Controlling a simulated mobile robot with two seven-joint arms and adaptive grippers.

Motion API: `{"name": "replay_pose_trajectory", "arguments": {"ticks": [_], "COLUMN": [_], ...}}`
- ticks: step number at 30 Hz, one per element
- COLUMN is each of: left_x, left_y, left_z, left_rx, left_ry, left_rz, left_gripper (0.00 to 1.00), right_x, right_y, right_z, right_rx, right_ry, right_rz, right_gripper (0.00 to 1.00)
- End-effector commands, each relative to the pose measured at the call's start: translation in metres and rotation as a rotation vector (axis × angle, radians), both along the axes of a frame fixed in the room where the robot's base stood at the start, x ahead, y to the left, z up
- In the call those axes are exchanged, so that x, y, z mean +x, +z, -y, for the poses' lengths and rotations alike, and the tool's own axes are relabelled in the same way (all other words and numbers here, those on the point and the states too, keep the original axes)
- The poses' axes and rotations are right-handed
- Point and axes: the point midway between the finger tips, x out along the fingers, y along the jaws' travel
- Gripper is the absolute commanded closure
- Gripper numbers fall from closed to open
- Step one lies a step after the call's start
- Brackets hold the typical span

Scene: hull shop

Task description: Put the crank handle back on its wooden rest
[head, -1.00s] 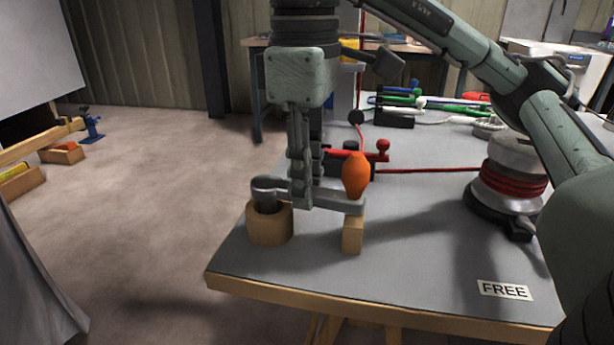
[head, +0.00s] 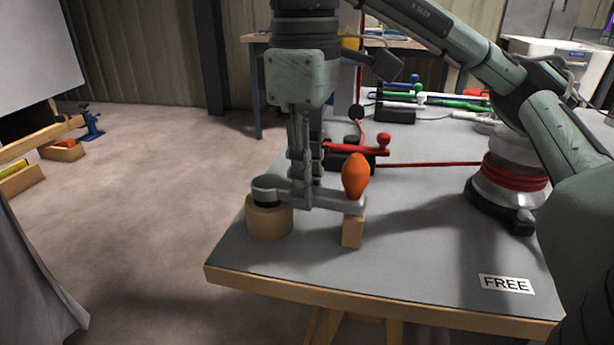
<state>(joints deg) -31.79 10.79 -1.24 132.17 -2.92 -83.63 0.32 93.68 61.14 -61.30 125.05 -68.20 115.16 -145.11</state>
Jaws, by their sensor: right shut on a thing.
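The crank handle (head: 328,202) is a grey metal arm with an upright orange grip (head: 355,177) at its right end and a round, dark-topped hub at its left. The wooden rest (head: 269,222) has a round wooden piece under the hub and a small wooden block (head: 352,232) under the grip end. The hub sits down at the round piece and the arm's right end appears to touch the block. My right gripper (head: 304,199) points down and is shut on the crank arm between hub and grip. Its fingers hide part of the arm. My left gripper is not in view.
The grey bench (head: 400,270) has a FREE label (head: 506,284) at front right. A winch drum with red rope (head: 514,172) stands right. A red-levered clutch (head: 365,150) and several coloured lines lie behind. The front middle of the bench is clear.

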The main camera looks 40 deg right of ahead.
Motion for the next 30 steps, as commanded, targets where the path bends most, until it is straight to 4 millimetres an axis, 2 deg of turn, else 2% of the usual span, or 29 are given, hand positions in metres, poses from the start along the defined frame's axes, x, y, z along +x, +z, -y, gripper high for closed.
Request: {"name": "replay_pose_trajectory", "arguments": {"ticks": [18,19,24,30], "left_x": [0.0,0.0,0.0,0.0], "left_y": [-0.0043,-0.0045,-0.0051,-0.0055], "left_z": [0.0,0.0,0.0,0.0], "left_rx": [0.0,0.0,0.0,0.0], "left_ry": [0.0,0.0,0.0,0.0], "left_rz": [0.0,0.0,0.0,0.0], "left_gripper": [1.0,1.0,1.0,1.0], "right_x": [-0.0001,-0.0001,0.0,0.0], "right_y": [-0.0091,-0.0092,-0.0099,-0.0104], "right_z": [0.0001,0.0001,0.0002,0.0002], "right_rx": [0.001,0.001,0.001,0.002], "right_ry": [-0.002,-0.002,-0.002,-0.002], "right_rz": [-0.006,-0.006,-0.006,-0.006], "right_gripper": [1.0,0.76,0.56,0.56]}}
